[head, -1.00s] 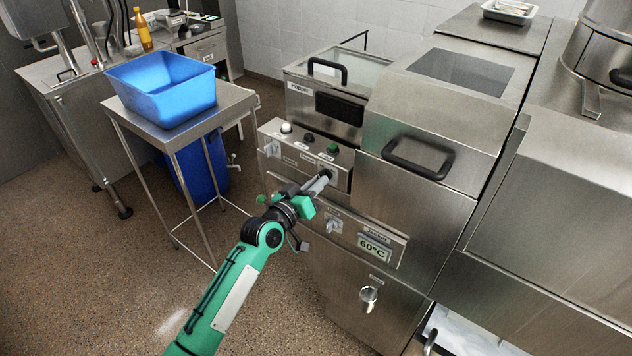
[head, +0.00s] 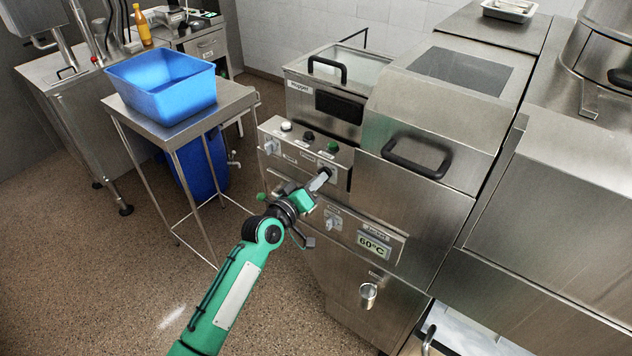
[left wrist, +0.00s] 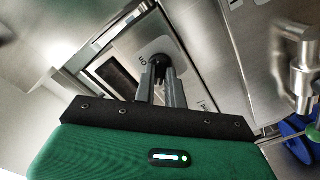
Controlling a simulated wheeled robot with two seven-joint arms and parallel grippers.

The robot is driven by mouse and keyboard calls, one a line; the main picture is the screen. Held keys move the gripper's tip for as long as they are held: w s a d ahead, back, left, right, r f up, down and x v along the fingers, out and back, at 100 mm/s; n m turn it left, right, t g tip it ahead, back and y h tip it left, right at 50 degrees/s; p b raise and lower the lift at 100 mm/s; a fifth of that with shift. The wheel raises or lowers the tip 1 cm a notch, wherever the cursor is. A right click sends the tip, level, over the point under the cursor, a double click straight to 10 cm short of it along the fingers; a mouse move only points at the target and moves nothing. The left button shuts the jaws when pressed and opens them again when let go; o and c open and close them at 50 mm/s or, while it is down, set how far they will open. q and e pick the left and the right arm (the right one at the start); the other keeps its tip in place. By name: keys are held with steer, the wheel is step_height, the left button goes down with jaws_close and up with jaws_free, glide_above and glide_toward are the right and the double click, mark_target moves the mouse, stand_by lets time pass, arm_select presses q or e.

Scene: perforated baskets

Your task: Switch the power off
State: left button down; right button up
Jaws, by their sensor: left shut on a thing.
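The dark power knob (head: 326,171) is on the front control panel of the steel machine, below a green button. My left gripper (head: 320,180) reaches it from the front, with its fingers at the knob. In the left wrist view, the black knob (left wrist: 159,61) sits between the tips of my left gripper (left wrist: 160,78), which is shut on it. My right gripper is not in view.
White, black and green buttons (head: 309,137) line the panel top. Another knob (head: 271,147) is at its left, and one (head: 333,223) is lower, beside a 60°C display (head: 374,245). A blue bin (head: 162,85) stands on a side table at left.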

arm_select(q)
steer(key=c, duration=1.5)
jaws_free()
steer(key=shift+o, duration=0.2)
steer(key=shift+s+a, duration=0.1)
steer(key=b+v, duration=0.2)
steer(key=v, duration=1.1)
steer(key=shift+s+a+b, duration=0.2)
steer(key=shift+s+b, duration=0.05)
steer(key=shift+b, duration=0.15)
